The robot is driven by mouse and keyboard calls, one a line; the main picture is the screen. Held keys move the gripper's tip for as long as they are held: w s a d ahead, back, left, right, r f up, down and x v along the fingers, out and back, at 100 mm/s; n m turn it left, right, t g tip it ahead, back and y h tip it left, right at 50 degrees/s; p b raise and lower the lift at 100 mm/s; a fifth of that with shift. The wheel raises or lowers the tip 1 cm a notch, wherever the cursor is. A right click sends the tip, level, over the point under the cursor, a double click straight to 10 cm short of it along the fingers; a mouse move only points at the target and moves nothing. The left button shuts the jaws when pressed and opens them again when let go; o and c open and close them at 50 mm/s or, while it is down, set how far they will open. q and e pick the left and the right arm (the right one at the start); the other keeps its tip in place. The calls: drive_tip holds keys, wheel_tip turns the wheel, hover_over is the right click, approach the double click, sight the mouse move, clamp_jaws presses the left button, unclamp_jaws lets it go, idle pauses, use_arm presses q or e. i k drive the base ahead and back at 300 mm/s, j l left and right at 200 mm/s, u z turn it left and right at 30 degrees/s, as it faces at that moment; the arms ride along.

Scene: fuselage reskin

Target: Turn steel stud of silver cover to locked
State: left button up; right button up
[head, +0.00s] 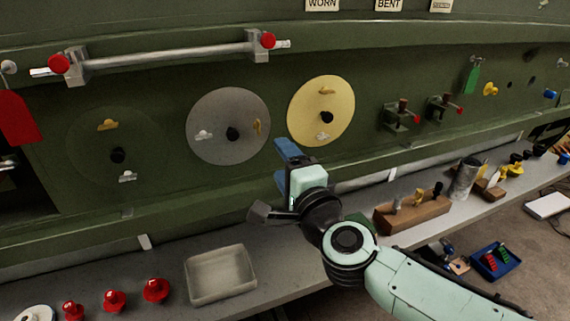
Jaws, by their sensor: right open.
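The silver cover (218,108) is a round grey disc on the green fuselage wall, left of centre. Its steel stud (203,135) is at the disc's left side, with its wing lying roughly level. A black knob (232,134) sits near the middle. A brass stud (257,127) at the right side has its wing about upright. My right gripper (281,167), with blue fingers, is open and empty, below and right of the silver cover, apart from the steel stud. My left gripper is not in view.
A yellow cover (304,112) is to the right and a green cover (88,141) to the left, both with studs. A metal bar (165,58) with red knobs runs above. The shelf below holds a grey tray (221,291), red knobs (114,300) and a wooden block (411,214).

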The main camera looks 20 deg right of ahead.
sight(203, 135)
drive_tip(key=k, duration=1)
